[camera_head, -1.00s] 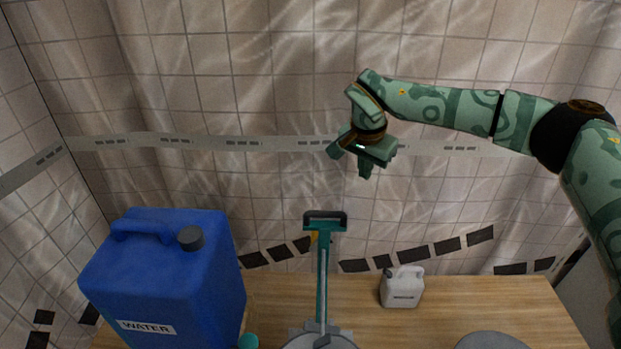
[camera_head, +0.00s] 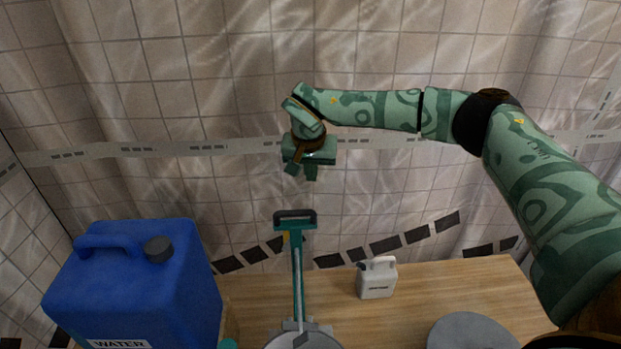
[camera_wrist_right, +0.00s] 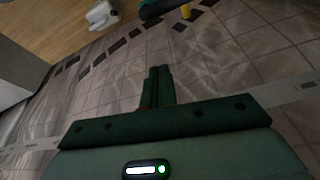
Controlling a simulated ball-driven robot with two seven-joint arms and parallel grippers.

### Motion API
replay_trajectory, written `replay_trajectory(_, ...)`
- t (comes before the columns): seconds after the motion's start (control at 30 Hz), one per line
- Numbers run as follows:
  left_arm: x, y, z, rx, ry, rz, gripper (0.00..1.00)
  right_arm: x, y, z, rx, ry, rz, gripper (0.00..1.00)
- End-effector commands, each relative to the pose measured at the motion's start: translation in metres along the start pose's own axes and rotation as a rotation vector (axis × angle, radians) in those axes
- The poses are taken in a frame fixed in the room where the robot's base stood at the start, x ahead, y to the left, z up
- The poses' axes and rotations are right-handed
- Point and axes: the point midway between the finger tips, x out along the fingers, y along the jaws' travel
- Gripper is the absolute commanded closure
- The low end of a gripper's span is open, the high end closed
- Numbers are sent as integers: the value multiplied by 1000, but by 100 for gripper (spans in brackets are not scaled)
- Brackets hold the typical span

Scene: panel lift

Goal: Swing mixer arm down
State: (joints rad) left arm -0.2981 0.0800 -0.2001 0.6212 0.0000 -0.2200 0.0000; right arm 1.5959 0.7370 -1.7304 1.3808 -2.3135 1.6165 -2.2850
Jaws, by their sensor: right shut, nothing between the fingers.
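The mixer arm (camera_head: 298,272) is a teal upright bar with a dark looped handle (camera_head: 295,215) on top. It stands raised from a round grey mixer base (camera_head: 304,338) at the bottom of the head view. My right gripper (camera_head: 301,174) is above the handle, apart from it, fingers pointing down. In the right wrist view the gripper (camera_wrist_right: 159,72) is shut and empty, its green fingers together. The dark handle end (camera_wrist_right: 160,8) shows at the top edge there, beyond the fingertips. My left gripper is not in view.
A large blue water canister (camera_head: 140,290) stands left of the mixer on the wooden table (camera_head: 450,285). A small white jug (camera_head: 377,278) and a round grey disc (camera_head: 470,332) are to the right. A tiled curtain-like wall (camera_head: 420,200) is behind.

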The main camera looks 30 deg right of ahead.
Motion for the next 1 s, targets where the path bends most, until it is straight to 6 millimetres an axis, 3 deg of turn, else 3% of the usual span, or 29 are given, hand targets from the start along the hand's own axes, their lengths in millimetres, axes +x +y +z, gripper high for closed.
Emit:
replay_trajectory(0.37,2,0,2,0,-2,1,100,81,0,1,1,-3,2,100)
replay_trajectory(0.63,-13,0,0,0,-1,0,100,66,1,33,-2,0,0,100)
replay_trajectory(1.0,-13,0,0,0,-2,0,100,65,1,38,1,0,1,100)
